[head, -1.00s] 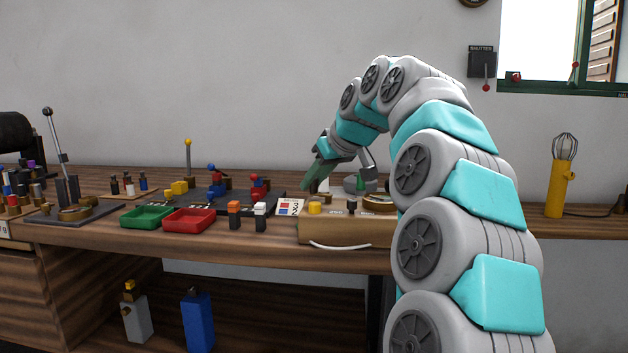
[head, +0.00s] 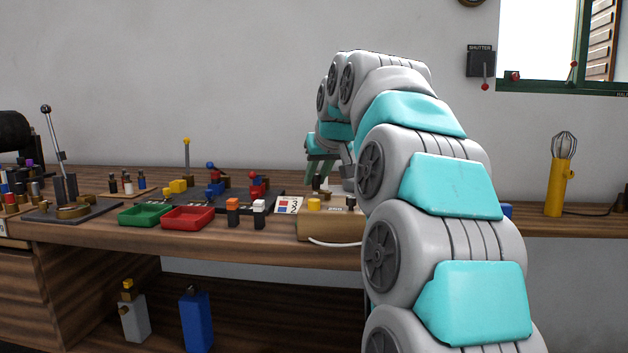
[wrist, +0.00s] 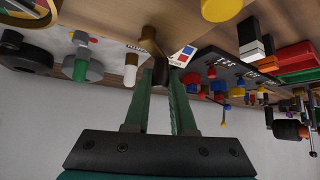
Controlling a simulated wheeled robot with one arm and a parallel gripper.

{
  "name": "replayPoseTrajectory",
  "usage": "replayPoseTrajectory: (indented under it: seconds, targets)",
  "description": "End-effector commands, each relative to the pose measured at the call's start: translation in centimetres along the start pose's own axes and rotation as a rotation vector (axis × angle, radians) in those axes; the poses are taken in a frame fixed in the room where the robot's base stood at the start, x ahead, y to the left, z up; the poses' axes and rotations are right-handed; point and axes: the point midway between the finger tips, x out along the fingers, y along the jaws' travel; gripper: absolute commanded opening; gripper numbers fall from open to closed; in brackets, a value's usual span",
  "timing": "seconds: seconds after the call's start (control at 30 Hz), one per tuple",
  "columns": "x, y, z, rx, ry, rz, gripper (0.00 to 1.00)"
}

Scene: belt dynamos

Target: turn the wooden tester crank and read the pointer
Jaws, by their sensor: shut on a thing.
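The wooden tester (head: 330,228) is a low wooden box at the bench's front edge, with a yellow knob (head: 314,204) on top. My arm hides its right part in the head view. My gripper (head: 318,180) points down at its back.
A green tray (head: 146,214) and a red tray (head: 188,217) lie left of the tester. Orange-topped and white-topped blocks (head: 259,212) stand between. A card (head: 288,205) lies beside the tester. A yellow whisk-topped cylinder (head: 556,190) stands at right. A white cable hangs in front.

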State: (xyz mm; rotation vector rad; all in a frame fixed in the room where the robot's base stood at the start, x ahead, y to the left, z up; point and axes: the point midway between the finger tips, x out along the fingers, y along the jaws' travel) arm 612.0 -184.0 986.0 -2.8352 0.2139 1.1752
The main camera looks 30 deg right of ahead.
Motion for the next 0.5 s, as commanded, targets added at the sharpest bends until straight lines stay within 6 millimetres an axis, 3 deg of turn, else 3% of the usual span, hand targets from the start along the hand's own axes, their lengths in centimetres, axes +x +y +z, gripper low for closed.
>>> replayPoseTrajectory:
  seconds: [0.4,0.43,0.5]
  targets:
    - [-0.03,0.13,-0.17,0.036,0.004,0.036,0.00]
    - [-0.02,0.13,-0.17,0.036,0.004,0.036,0.24]
    - [-0.02,0.13,-0.16,0.036,0.004,0.036,0.32]
